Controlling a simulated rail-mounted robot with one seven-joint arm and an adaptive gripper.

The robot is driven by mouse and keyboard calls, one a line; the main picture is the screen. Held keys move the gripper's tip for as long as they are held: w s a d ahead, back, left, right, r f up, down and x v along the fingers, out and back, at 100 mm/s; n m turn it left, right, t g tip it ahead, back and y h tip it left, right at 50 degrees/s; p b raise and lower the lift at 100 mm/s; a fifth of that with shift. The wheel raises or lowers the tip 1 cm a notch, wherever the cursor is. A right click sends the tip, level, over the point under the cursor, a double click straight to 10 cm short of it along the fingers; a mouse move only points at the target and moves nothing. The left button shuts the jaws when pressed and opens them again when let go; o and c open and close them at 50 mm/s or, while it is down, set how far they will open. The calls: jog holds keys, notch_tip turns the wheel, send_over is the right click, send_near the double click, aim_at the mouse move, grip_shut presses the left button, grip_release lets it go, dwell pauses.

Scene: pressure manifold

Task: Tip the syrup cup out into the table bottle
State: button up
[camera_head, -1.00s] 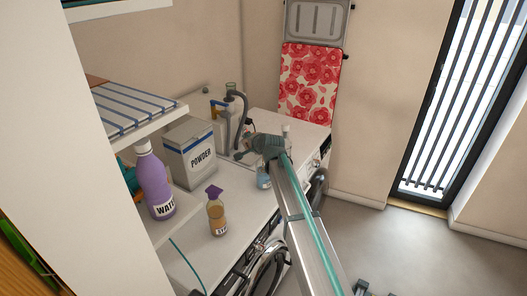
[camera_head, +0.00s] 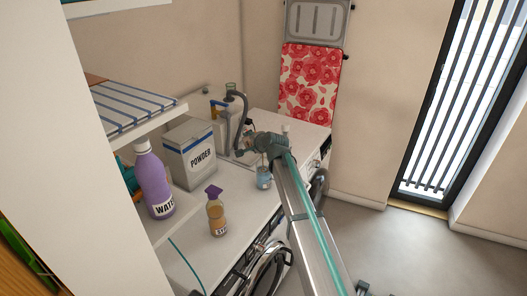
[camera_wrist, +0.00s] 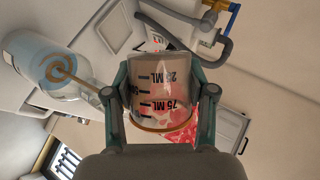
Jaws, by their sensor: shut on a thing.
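My gripper (camera_wrist: 159,100) is shut on a clear measuring cup (camera_wrist: 163,75) with ML marks, one finger on each side. The marks read upside down in the wrist view, where the room is also upside down. A brownish tint shows through the cup; its fill level is unclear. In the head view my gripper (camera_head: 246,145) is above the counter, near a clear bottle with a blue label (camera_head: 264,178). That bottle also shows left of the cup in the wrist view (camera_wrist: 50,68), apart from it. An amber bottle with a purple top (camera_head: 217,215) stands nearer on the counter.
A grey hose and tap (camera_head: 235,112) are behind my gripper. The counter (camera_head: 240,196) is bare around the amber bottle.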

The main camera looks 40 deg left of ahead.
jog(key=shift+w+d+r+m+g+y+b, duration=0.3)
jog(key=shift+w+r+m+y+b, duration=0.15)
jog(key=shift+m+b, duration=0.35)
dwell(0.9)
jog(key=shift+d+r+m+g+y+b, duration=0.1)
jog(key=shift+r+m+g+y+b, duration=0.35)
jog(key=shift+b, duration=0.6)
jog(key=shift+s+n+p, duration=0.1)
jog(key=shift+n+p, duration=0.15)
jog(key=shift+p, duration=0.45)
jog(key=shift+s+n+t+h+p, duration=0.1)
jog(key=shift+n+t+h+p, duration=0.25)
jog(key=shift+p, duration=0.45)
jog(key=shift+s+a+f+n+t+h+p, duration=0.35)
jog(key=shift+a+f+n+t+h+p, duration=0.1)
jog(key=shift+f+n+t+p, duration=0.15)
jog(key=shift+w+f, duration=0.1)
jog(key=shift+f, duration=0.2)
